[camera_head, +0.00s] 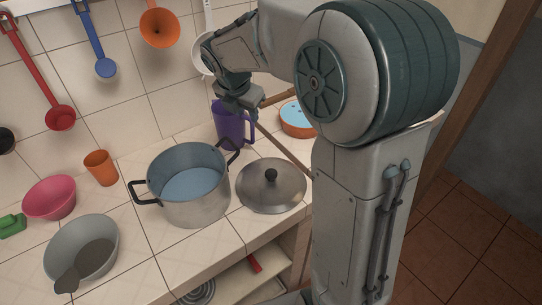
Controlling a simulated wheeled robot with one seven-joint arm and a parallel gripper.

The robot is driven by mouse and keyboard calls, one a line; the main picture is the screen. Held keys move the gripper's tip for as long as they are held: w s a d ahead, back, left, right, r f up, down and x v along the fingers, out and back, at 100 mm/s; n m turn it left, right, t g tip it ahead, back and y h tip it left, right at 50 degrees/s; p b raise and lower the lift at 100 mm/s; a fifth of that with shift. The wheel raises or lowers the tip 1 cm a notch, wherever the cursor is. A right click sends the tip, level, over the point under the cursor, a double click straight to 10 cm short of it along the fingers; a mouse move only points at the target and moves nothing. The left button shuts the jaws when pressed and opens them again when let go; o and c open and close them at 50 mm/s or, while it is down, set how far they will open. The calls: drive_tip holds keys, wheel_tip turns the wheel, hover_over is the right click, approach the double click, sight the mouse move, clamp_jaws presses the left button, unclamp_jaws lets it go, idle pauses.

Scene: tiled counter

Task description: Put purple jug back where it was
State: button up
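The purple jug (231,129) stands upright or nearly so at the back of the counter, behind the pot and near the tiled wall. Its handle is on its right side. My gripper (238,104) is at the top of the jug and covers part of its rim. The fingertips are hidden behind the gripper body and the jug's edge. I cannot tell whether the fingers hold the jug, or whether its base touches the counter.
A steel pot (195,205) with black handles stands in front of the jug, and a lid (271,188) lies to its right. A blue-and-orange round item (297,121) is right of the jug. An orange cup (101,168), a pink bowl (49,198) and a grey pan (81,252) fill the left. Utensils hang above.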

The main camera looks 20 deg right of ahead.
drive_tip(key=s+d+f+m+y, duration=0.2)
drive_tip(key=s+m, duration=2.3)
drive_tip(key=m, duration=0.1)
drive_tip(key=shift+s+g+y, duration=0.3)
drive_tip(key=shift+s+g, duration=0.05)
drive_tip(key=shift+g, duration=0.05)
